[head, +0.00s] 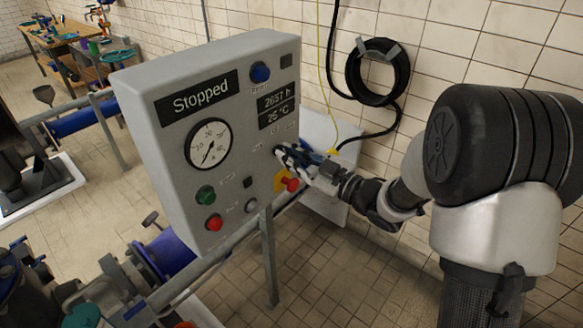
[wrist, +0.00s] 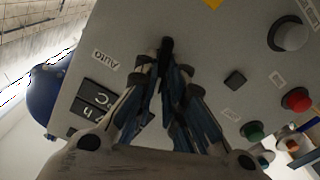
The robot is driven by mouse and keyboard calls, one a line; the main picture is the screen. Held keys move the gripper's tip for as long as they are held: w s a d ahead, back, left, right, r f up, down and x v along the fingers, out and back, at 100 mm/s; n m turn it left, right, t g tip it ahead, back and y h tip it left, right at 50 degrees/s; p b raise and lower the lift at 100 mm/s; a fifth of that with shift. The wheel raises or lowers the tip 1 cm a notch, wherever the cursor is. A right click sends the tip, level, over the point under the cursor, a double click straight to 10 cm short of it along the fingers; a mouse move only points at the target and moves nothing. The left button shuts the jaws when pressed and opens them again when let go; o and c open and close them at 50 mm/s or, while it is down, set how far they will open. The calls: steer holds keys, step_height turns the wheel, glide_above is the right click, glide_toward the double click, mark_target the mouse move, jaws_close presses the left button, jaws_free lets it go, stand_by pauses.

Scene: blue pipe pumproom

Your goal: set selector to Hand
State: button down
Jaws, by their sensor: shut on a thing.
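The control panel (head: 235,170) is a grey box, and its display reads "Stopped". The selector (wrist: 167,44) is a small black knob on its face, with a label "Auto" (wrist: 106,61) to its left in the wrist view. My gripper (head: 283,151) reaches the panel from the right, and its fingertips (wrist: 163,66) are shut on the selector. The fingers cover part of the knob, so I cannot tell which position it points to. The selector's other labels are too small or hidden to read.
A red emergency knob on a yellow plate (head: 280,181) sits just below my gripper. Green (head: 206,195) and red (head: 214,223) buttons, a gauge (head: 208,144) and a blue lamp (head: 260,73) share the panel. A black hose (head: 353,74) hangs on the tiled wall behind.

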steer(key=n+b, duration=0.3)
steer(key=b, duration=0.1)
steer(key=shift+f+n+b, duration=0.15)
steer(key=shift+n+b, duration=0.2)
steer(key=shift+n, duration=0.05)
steer(key=c, duration=1.7)
jaws_free()
steer(key=shift+s, duration=0.1)
steer(key=v, duration=1.1)
steer(key=shift+s+d, duration=0.3)
